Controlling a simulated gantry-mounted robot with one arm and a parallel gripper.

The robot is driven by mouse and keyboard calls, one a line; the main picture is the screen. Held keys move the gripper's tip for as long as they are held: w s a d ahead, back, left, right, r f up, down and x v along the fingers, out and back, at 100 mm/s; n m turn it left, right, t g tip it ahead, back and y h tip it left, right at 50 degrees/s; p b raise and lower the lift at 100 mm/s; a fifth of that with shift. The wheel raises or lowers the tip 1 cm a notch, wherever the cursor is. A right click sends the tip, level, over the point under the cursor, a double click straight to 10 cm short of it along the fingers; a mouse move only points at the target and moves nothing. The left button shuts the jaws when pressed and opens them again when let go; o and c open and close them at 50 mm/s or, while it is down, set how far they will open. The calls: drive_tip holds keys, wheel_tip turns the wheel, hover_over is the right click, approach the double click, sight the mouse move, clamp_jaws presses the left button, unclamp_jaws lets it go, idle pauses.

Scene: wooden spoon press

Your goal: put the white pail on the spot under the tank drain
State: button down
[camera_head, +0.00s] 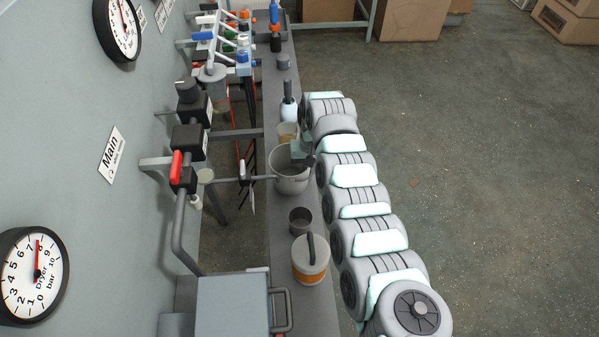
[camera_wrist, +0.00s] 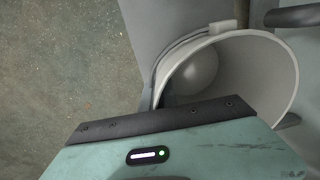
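The white pail (camera_head: 291,184) looks light grey and stands upright on the narrow grey bench in the head view. It also shows large in the wrist view (camera_wrist: 277,78), with its open mouth and inside visible. My gripper (camera_head: 305,157) is at the pail's back right rim. In the wrist view its dark edge (camera_wrist: 160,121) overlaps the near rim. The fingertips are hidden, so I cannot tell whether they grip the rim. A thin grey pipe (camera_head: 250,179) runs from the wall side to the pail's left side. The marked spot cannot be made out.
A small dark cup (camera_head: 300,221) and an orange-banded container with a dark handle (camera_head: 311,262) stand in front of the pail. A beige cup (camera_head: 287,131) and a dark-topped bottle (camera_head: 288,103) stand behind it. A grey box (camera_head: 232,305) is at the near left.

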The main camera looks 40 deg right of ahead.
wheel_tip(320, 180, up, 20)
drive_tip(key=p, duration=0.5)
